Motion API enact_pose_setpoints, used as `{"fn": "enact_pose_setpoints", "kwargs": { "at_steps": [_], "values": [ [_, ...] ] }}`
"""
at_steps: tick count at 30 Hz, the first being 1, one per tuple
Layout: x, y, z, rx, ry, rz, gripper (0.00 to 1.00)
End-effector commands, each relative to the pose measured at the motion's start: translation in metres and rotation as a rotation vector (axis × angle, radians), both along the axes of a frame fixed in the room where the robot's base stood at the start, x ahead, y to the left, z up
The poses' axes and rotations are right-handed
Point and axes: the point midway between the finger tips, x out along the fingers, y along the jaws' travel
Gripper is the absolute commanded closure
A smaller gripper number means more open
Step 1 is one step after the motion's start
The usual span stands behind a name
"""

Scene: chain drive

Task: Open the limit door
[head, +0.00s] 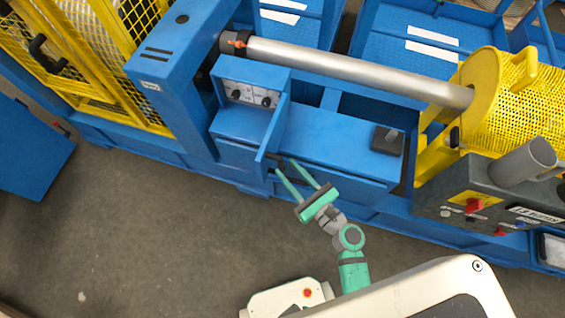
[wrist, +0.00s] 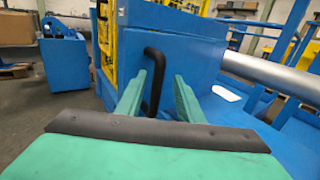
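A narrow blue door panel (head: 274,130) stands on the front of the blue machine, beside a small control panel with knobs; I take it as the limit door. A dark handle (head: 274,157) is at its near lower end. My gripper (head: 286,166) is at this handle, its green fingers pointing toward the machine. In the wrist view, the black bar handle (wrist: 153,85) stands upright between the two spread fingers of my gripper (wrist: 159,75). Gaps show on both sides of the handle, so the fingers are open around it.
A long metal roller (head: 350,70) runs above the machine bed. A yellow mesh guard (head: 90,50) with a black handle stands at left, a yellow perforated drum (head: 510,100) and a grey control box (head: 485,195) at right. The floor (head: 150,230) at lower left is clear.

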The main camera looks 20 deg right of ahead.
Motion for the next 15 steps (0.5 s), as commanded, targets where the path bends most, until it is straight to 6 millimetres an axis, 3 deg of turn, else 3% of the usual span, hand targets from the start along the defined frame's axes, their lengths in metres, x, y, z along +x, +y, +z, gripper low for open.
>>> {"fn": "enact_pose_setpoints", "kwargs": {
  "at_steps": [6,15],
  "values": [
    [-0.037,-0.015,-0.001,0.0,0.002,-0.004,0.66],
    [-0.059,-0.023,0.0,0.0,0.0,-0.002,0.66]
  ]
}}
